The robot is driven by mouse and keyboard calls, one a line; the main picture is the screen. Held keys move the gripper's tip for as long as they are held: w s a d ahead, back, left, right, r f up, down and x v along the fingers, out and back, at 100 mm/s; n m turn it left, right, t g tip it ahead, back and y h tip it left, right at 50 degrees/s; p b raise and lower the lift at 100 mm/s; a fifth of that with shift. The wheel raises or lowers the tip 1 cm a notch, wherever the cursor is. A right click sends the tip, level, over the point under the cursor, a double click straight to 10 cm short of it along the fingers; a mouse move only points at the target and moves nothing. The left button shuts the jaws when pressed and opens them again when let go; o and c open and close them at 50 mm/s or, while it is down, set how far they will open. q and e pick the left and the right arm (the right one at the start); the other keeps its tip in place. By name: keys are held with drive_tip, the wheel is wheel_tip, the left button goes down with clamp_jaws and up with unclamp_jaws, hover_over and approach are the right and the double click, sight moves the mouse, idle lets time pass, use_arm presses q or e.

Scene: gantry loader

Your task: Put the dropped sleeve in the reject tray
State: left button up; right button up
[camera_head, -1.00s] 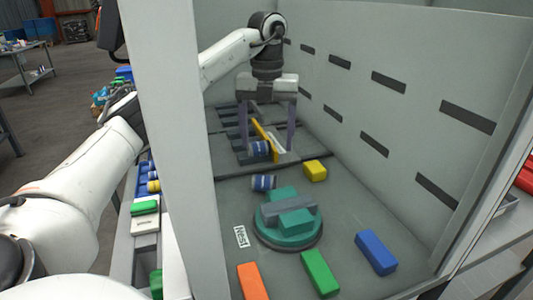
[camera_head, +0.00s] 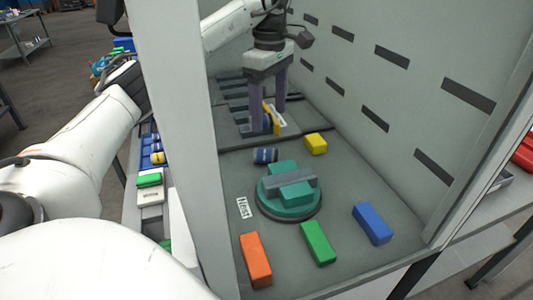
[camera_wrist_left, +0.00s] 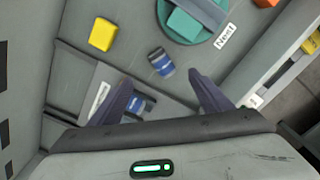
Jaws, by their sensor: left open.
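A blue sleeve with a pale band (camera_head: 265,155) lies on its side on the grey floor of the enclosure, behind the round green nest (camera_head: 292,212). A second blue sleeve shows in the left wrist view (camera_wrist_left: 140,105), farther back beside a yellow-edged piece with a white label; in the head view my finger mostly covers it. My left gripper (camera_head: 268,112) points down above this rear area, open and empty. In the left wrist view its fingers (camera_wrist_left: 160,88) spread with the front sleeve (camera_wrist_left: 161,62) beyond the tips. I cannot tell which part is the reject tray.
A yellow block (camera_head: 316,143) lies behind the nest; orange (camera_head: 255,260), green (camera_head: 318,242) and blue (camera_head: 372,223) blocks lie in front. A grey post (camera_head: 178,140) stands left of the opening. A slotted wall bounds the right.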

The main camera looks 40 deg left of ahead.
use_arm(q)
drive_tip(key=f+m, duration=0.1)
drive_tip(key=m, duration=0.3)
drive_tip(key=f+m, duration=0.2)
drive_tip(key=m, duration=0.2)
drive_tip(key=f+m+p, duration=0.1)
drive_tip(key=m, duration=0.4)
drive_tip(key=shift+s+d+f, duration=0.1)
drive_tip(key=shift+s+f, duration=0.1)
drive_tip(key=shift+f, duration=0.2)
drive_tip(key=f, duration=0.5)
drive_tip(key=shift+s+a+f, duration=0.1)
drive_tip(key=shift+a, duration=0.15)
drive_tip(key=c, duration=1.4)
drive_tip(key=shift+c, duration=0.2)
